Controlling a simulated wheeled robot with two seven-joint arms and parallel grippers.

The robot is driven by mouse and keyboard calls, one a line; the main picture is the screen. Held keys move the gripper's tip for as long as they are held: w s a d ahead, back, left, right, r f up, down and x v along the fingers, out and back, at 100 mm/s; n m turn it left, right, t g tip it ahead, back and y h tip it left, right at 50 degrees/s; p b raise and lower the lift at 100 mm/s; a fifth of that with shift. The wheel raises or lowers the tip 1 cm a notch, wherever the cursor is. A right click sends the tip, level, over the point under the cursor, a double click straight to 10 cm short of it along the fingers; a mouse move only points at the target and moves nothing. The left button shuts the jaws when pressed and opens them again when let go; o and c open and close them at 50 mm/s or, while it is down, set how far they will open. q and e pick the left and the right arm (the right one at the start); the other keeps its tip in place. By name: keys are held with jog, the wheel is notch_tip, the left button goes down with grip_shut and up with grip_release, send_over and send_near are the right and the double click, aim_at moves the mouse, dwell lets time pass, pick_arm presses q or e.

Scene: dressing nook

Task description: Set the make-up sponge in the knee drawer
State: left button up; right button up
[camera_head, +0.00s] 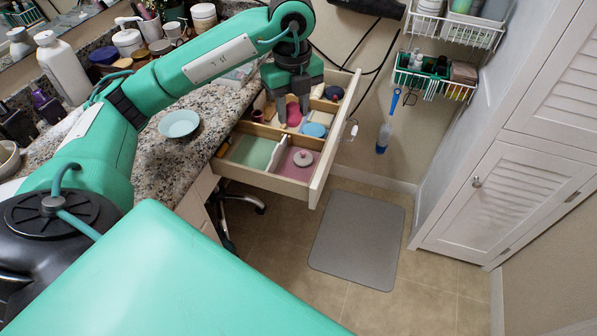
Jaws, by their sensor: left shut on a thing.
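The knee drawer (262,180) is pulled open beneath the granite counter, with dividers making several compartments. My left gripper (293,113) reaches down into its rear part from above. It is shut on a pink piece, which looks like the make-up sponge (293,116), between its fingertips. I cannot tell whether the sponge touches the drawer floor. The front left compartment has a bare green bottom (250,152). The front right one has a pink bottom and holds a round pale lidded item (303,158). My right gripper is out of view.
Blue round items (314,130) lie close to the gripper's right. A pale blue bowl (179,123) and several bottles and jars stand on the counter (165,160). A wire rack (433,82) hangs on the wall; a grey mat (358,240) lies on open floor.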

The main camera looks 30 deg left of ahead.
pick_arm(q)
notch_tip(320, 180, down, 16)
jog(key=shift+r+b, duration=0.25)
jog(key=shift+b, duration=1)
notch_tip(320, 180, down, 4)
jog(key=shift+b, duration=0.35)
jog(key=shift+f, duration=0.25)
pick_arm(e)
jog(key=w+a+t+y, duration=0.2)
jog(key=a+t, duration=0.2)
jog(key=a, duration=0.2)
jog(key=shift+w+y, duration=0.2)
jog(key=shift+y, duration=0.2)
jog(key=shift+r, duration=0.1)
pick_arm(q)
jog(key=shift+f, duration=0.2)
jog(key=o, duration=0.6)
jog(key=shift+o, duration=0.2)
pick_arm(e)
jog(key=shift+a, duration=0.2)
pick_arm(q)
jog(key=shift+r, duration=0.1)
